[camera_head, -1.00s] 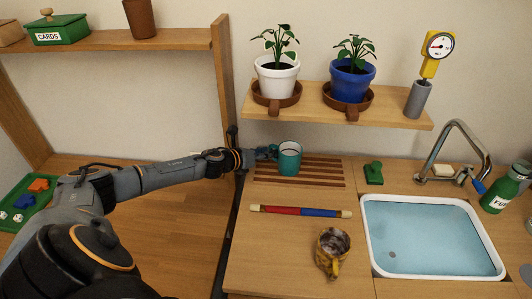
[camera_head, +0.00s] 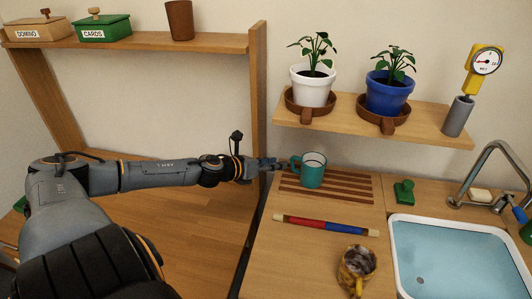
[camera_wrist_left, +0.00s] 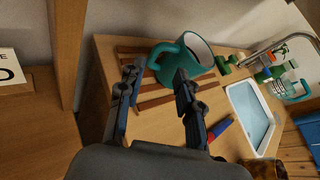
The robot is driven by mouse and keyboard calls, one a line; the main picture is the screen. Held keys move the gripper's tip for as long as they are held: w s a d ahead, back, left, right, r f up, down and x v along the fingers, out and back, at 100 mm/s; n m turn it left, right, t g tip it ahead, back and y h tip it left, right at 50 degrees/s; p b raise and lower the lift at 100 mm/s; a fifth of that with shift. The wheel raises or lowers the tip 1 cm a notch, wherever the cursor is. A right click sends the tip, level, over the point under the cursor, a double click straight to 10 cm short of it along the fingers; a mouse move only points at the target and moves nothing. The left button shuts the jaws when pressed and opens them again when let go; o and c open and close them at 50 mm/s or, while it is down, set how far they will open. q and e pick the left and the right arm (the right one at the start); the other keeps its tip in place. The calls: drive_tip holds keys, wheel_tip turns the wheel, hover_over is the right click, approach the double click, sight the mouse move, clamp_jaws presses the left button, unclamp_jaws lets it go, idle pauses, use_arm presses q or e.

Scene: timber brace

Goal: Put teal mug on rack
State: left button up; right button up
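The teal mug (camera_head: 313,172) stands upright on the slatted wooden rack (camera_head: 350,187), at the rack's left part. Its handle points left, toward my left gripper (camera_head: 283,164). In the left wrist view the mug (camera_wrist_left: 189,58) is just beyond the fingertips, its handle in line with the gap between them. My left gripper (camera_wrist_left: 159,74) shows its two fingers apart with nothing clamped between them. Whether a fingertip touches the handle I cannot tell. My right gripper is not in view.
A wall shelf with a white pot (camera_head: 313,92) and a blue pot (camera_head: 388,96) hangs above the rack. A red-blue rod (camera_head: 325,225) and a yellow mug (camera_head: 357,268) are in front. The sink (camera_head: 460,260) is right. A wooden post (camera_head: 257,100) stands near my left wrist.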

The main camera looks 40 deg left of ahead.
use_arm(q)
drive_tip(key=p+v, duration=0.1)
drive_tip(key=v, duration=0.2)
idle(0.7)
